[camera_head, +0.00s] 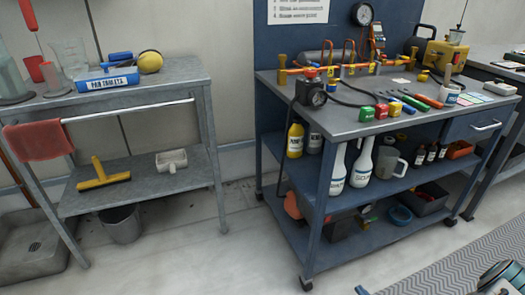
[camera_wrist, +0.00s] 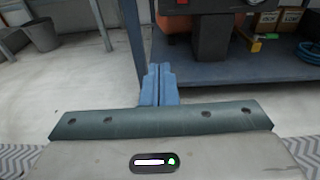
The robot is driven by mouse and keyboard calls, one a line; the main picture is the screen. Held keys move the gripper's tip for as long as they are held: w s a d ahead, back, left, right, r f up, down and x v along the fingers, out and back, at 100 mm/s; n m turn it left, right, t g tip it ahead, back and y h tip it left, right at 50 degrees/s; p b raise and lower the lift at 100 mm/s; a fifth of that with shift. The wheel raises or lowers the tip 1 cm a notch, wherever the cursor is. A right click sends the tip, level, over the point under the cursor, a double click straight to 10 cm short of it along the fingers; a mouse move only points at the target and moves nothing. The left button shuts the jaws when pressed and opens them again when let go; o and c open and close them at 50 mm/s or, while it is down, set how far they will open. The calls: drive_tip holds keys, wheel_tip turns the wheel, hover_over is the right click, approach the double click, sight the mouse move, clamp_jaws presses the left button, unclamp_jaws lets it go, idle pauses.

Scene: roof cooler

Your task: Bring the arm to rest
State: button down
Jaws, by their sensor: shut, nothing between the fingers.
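My gripper (camera_wrist: 158,84) shows in the wrist view, its two blue fingers pressed together and empty. It points over the floor toward the lower shelf of the blue cart (camera_wrist: 230,70), apart from it as far as I can tell. In the head view, a part of my arm (camera_head: 500,278) shows at the bottom right corner, over the patterned mat. The gripper's fingers are not clearly seen in that view.
The blue cart (camera_head: 345,120) at right holds gauges, bottles and small coloured blocks. A grey metal bench (camera_head: 170,78) at left carries a blue PAN TABLETS box (camera_head: 107,81); a grey bucket (camera_head: 122,224) stands below. Floor between them is clear. A patterned mat (camera_head: 455,270) lies front right.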

drive_tip(key=a+r+n+g+y+p, duration=0.2)
drive_tip(key=a+r+n+g+p, duration=0.3)
drive_tip(key=r, duration=0.7)
drive_tip(key=a+r+n+g+y+p, duration=0.2)
drive_tip(key=a+r+n+g+p, duration=0.3)
drive_tip(key=r, duration=0.7)
drive_tip(key=a+r+n+g+y+p, duration=0.2)
drive_tip(key=a+r+n+g+p, duration=0.15)
drive_tip(key=r+n, duration=0.6)
drive_tip(key=s+a+r+n+h+p, duration=0.1)
drive_tip(key=s+r+n+h+p, duration=0.3)
drive_tip(key=r, duration=0.9)
drive_tip(key=s+a+r+n+h+p, duration=0.2)
drive_tip(key=s+r+n+h+p, duration=0.2)
drive_tip(key=r+p, duration=0.4)
drive_tip(key=s+a+r+n+h+p, duration=0.1)
drive_tip(key=s+r+n+h+p, duration=0.3)
drive_tip(key=r, duration=1.4)
drive_tip(key=shift+s+a+t+p, duration=0.3)
drive_tip(key=shift+s+t+p, duration=0.25)
drive_tip(key=shift+p, duration=0.65)
